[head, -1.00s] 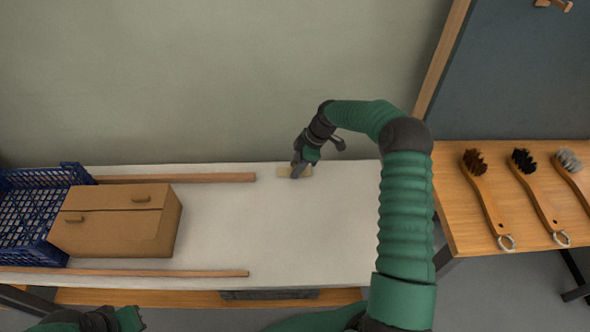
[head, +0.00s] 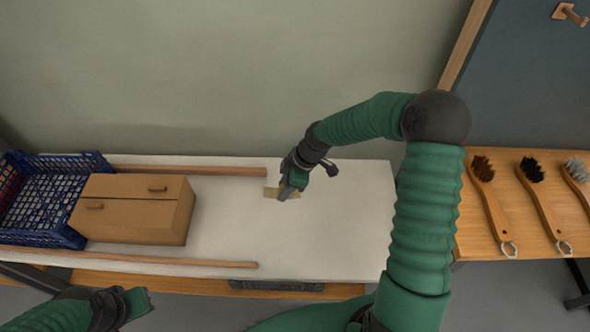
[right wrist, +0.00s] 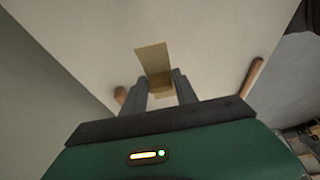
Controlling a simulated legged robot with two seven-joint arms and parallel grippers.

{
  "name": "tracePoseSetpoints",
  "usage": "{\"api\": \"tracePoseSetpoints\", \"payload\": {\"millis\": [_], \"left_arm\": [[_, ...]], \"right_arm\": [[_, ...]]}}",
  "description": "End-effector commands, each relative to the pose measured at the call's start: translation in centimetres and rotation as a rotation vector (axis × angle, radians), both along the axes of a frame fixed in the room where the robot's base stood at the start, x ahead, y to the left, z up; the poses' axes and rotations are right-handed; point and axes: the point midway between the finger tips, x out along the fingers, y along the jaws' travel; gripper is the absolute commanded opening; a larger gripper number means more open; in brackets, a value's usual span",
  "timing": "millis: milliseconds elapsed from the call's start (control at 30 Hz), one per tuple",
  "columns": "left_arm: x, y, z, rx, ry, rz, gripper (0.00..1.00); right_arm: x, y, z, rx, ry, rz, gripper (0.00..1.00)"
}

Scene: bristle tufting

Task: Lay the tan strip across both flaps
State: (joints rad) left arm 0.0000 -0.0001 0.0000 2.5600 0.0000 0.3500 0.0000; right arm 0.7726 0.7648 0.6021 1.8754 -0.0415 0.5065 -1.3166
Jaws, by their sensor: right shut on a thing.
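The tan strip (head: 269,192) is a small flat piece held at my right gripper (head: 284,192), right of the box. In the right wrist view the strip (right wrist: 153,60) sits between both fingers of the right gripper (right wrist: 160,88) and sticks out past them. The brown cardboard box (head: 130,219) is at the left of the white table. Its two top flaps (head: 135,188) lie folded down, with a seam between them and a small handle-like piece on each. My left gripper (head: 135,302) is at the bottom left, away from the box; its fingers are unclear.
A blue crate (head: 70,235) stands against the box's left side. Wooden rails (head: 215,171) run along the back and front (head: 200,262) of the white table (head: 340,225). The table between box and right arm is clear. Several brushes (head: 490,205) lie on the wooden table at right.

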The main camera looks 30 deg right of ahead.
Motion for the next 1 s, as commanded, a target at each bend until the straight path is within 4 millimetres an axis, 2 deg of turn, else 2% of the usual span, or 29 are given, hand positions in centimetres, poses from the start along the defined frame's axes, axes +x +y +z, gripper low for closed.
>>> {"api": "tracePoseSetpoints", "payload": {"millis": [200, 333, 600, 867, 900, 1000], "left_arm": [[0.0, 0.0, 0.2, 0.0, 0.0, 0.0, 0.0], [0.0, 0.0, 0.2, 0.0, 0.0, 0.0, 0.0], [0.0, 0.0, 0.1, 0.0, 0.0, 0.0, 0.0], [0.0, 0.0, 0.1, 0.0, 0.0, 0.0, 0.0], [-0.1, 0.0, 3.0, 0.0, 0.002, 0.0, 0.0], [0.1, 0.0, 6.1, 0.0, -0.001, 0.0, 0.0]], "right_arm": [[-0.7, 1.1, 0.2, 0.0, -0.001, -0.006, 0.0], [-1.1, 1.5, 1.9, -0.003, -0.003, -0.101, 0.0], [-4.0, 3.8, 9.3, -0.009, -0.011, -0.653, 0.0], [-6.4, 4.7, 13.0, -0.004, -0.008, -1.025, 0.0], [-6.3, 4.6, 15.7, -0.002, -0.003, -1.023, 0.0], [-6.3, 4.5, 18.7, -0.001, -0.001, -1.022, 0.0]]}}
